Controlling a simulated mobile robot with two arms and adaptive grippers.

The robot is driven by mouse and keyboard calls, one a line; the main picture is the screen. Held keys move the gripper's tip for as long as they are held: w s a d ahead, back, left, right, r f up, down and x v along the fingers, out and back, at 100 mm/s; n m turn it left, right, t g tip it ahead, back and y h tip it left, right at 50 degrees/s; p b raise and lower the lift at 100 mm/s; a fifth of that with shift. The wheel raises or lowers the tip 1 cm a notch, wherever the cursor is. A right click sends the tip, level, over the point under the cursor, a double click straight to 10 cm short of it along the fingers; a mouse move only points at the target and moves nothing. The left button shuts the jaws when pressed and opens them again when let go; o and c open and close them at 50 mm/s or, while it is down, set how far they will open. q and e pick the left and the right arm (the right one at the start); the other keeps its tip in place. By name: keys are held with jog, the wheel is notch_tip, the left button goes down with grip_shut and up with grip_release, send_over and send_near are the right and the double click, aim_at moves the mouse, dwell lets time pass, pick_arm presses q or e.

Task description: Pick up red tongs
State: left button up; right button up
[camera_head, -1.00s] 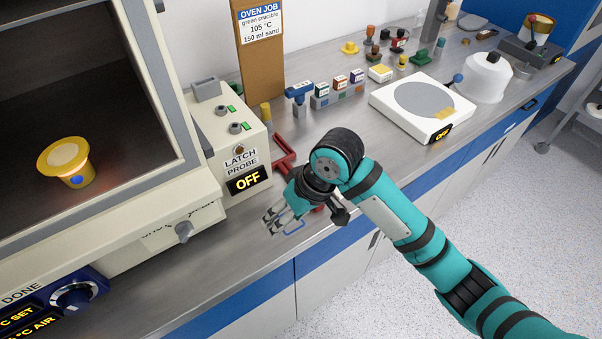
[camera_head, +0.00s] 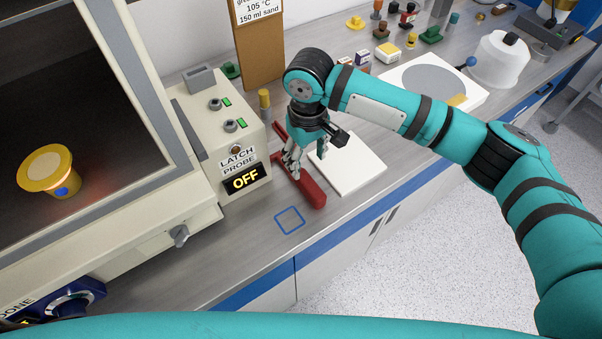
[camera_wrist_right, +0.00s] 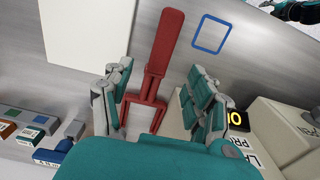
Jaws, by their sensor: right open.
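The red tongs (camera_head: 312,191) lie on the grey bench beside the latch probe box, their thick handle toward the bench's front edge. They also show in the right wrist view (camera_wrist_right: 163,45), with a forked frame at the lower end. My right gripper (camera_head: 292,165) is over the tongs, pointing down, and partly hides their middle. In the right wrist view its open fingers (camera_wrist_right: 158,98) stand on either side of the forked part, with gaps visible. Part of another teal and black arm shows at the top right corner of the wrist view; its jaws cannot be made out.
The latch probe box (camera_head: 218,135) stands left of the tongs, and a white slab (camera_head: 352,165) lies close on their right. A blue square outline (camera_head: 289,220) marks bare bench in front. An oven with a yellow crucible (camera_head: 47,172) is at the left.

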aim_at(307, 179)
notch_tip(307, 179, down, 4)
jog(key=shift+f+p, duration=0.1)
jog(key=shift+p, duration=0.25)
jog(key=shift+f, duration=0.25)
notch_tip(307, 179, down, 4)
jog(key=shift+s+r+p, duration=0.15)
jog(key=shift+p, duration=0.8)
jog(key=shift+f, duration=0.45)
pick_arm(q)
jog(key=w+r, duration=0.2)
jog(key=r, duration=0.1)
jog(key=shift+r, duration=0.1)
pick_arm(e)
grip_shut()
